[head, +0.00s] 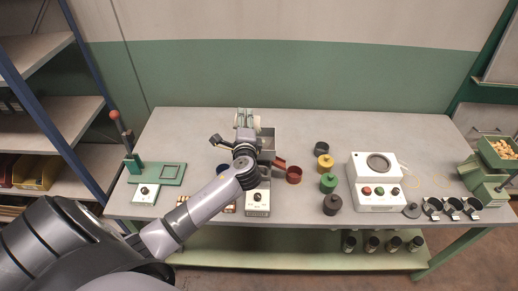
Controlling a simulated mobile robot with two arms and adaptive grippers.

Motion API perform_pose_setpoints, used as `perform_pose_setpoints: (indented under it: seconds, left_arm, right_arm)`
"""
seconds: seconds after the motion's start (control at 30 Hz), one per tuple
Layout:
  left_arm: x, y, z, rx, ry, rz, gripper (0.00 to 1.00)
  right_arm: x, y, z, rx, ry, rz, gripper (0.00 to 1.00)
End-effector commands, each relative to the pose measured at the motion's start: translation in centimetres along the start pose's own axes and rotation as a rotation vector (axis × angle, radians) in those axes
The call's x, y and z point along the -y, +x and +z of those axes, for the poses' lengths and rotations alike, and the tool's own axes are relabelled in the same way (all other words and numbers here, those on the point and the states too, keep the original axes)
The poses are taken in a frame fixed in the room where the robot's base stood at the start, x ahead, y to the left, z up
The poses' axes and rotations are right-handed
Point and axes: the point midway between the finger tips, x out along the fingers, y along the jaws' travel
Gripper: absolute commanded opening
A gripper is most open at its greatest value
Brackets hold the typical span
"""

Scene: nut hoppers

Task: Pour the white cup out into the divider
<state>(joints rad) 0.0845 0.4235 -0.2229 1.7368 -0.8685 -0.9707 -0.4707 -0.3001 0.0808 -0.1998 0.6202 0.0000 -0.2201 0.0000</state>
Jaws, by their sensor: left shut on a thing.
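A grey open-topped metal box (267,142), perhaps the divider, stands just right of and below the gripper in the picture. The gripper and wrist hide part of it. My right gripper is not in view.
A dark red cup (294,176) and several lidded pots, one yellow (325,163), stand right of the box. A white device (377,182) is further right, a green nut hopper (484,172) at the far right. A green lever press (157,172) stands left. The bench's back strip is mostly clear.

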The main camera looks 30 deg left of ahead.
Motion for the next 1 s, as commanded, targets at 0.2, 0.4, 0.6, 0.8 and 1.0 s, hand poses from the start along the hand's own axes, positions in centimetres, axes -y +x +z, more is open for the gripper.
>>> perform_pose_setpoints:
  seconds: [0.2, 0.4, 0.6, 0.8, 1.0]
  left_arm:
    - [0.20, -0.03, -0.08, 0.003, 0.021, -0.002, 0.15]
    - [0.12, -0.04, -0.21, 0.006, 0.042, -0.002, 0.15]
    - [0.00, -0.01, -0.33, 0.010, 0.064, -0.003, 0.15]
    - [-0.11, 0.01, -0.43, 0.013, 0.084, -0.004, 0.15]
    - [-0.23, 0.01, -0.56, 0.016, 0.104, -0.005, 0.15]
  right_arm:
    - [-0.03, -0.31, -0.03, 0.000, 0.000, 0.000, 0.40]
    - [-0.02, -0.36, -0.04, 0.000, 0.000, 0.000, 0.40]
    - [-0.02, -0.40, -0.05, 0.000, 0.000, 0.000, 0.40]
    - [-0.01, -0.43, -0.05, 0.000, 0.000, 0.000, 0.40]
    - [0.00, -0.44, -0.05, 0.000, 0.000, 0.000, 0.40]
